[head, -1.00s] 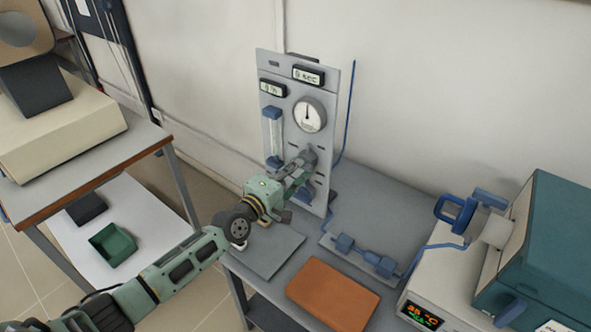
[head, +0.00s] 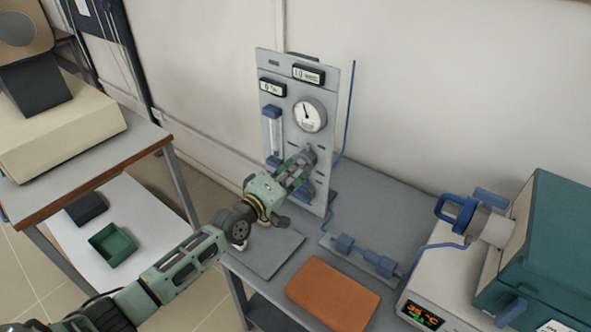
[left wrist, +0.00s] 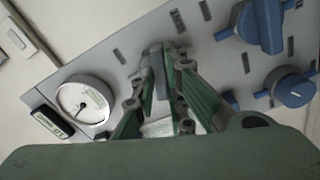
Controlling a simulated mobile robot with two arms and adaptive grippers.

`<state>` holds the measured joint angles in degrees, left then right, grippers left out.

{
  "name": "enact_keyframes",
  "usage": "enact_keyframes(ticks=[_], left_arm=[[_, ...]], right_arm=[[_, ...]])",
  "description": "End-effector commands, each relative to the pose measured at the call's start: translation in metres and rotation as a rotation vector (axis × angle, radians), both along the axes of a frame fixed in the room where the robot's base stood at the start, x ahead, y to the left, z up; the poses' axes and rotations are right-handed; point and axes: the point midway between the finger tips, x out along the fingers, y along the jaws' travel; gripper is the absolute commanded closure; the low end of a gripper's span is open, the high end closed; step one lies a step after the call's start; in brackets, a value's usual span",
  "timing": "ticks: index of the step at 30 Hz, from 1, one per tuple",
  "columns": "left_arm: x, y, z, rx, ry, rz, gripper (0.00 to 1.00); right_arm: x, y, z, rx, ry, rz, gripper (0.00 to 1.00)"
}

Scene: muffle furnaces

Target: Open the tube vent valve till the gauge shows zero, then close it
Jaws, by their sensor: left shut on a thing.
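The upright grey gas panel (head: 328,180) stands on the bench and carries the white round gauge (head: 310,115). In the head view the gauge needle points up and slightly left; the gauge also shows in the left wrist view (left wrist: 82,104). My left gripper (head: 307,160) is at the panel just below the gauge. It is shut on a grey valve handle (left wrist: 160,75), largely hidden between the fingers. The handle's exact angle is hard to read. My right gripper is out of view.
Two small displays (head: 308,75) sit above the gauge, and a flow tube (head: 276,137) stands left of it. Blue knobs (left wrist: 296,91) lie near the gripper in the wrist view. An orange pad (head: 332,292) and a teal furnace (head: 545,245) are at the right.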

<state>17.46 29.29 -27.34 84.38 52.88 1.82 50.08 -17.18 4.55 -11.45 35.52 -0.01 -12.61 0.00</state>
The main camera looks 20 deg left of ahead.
Motion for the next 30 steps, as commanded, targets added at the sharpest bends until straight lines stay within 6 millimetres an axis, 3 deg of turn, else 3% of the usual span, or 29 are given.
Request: enact_keyframes(ticks=[30], left_arm=[[-0.0002, 0.0000, -0.0014, 0.893, -0.321, -0.001, 1.00]], right_arm=[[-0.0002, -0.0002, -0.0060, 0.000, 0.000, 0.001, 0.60]])
